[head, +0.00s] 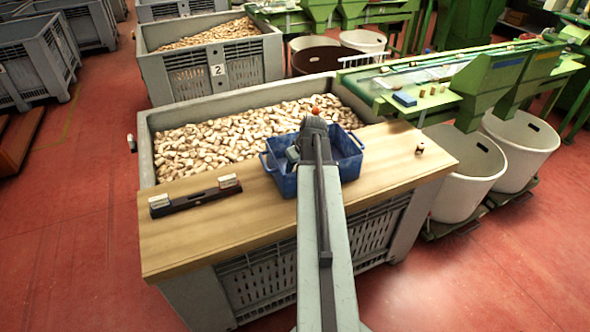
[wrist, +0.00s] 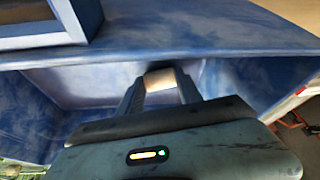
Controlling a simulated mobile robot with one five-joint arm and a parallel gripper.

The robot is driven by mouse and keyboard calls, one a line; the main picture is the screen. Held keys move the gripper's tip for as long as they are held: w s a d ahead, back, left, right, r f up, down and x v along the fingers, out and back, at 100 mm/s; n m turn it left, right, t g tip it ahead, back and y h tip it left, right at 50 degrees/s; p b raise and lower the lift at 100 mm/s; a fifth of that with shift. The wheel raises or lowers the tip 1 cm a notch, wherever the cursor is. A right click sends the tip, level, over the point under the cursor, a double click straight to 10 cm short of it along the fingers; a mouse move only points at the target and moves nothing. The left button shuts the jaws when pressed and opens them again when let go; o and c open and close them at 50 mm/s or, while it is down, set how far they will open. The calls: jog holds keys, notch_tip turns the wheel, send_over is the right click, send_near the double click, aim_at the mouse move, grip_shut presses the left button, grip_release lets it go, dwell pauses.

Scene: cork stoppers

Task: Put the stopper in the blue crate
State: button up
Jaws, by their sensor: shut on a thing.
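The blue crate (head: 349,165) stands on the wooden board, with my arm crossing in front of its middle. In the wrist view the crate's blue wall (wrist: 250,88) and pale inner side surround the fingers. My gripper (wrist: 160,86) is shut on a small light tan stopper (wrist: 160,79), held between the fingertips. The gripper appears to be at or over the crate; its height above the crate floor is hard to tell. In the head view my arm hides the fingertips and the held stopper.
The wooden board (head: 265,225) lies across a grey bin (head: 147,160) full of corks. A black bar-shaped tool (head: 195,196) with pale end blocks lies on the left. A small dark and tan piece (head: 420,149) stands on the right. Bare board lies between the tool and crate.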

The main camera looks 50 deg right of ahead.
jog(key=shift+f, duration=0.25)
jog(key=o, duration=1.3)
jog(key=shift+r, duration=0.1)
jog(key=shift+r, duration=0.3)
jog(key=p+v, duration=1.1)
jog(key=shift+s+r, duration=0.3)
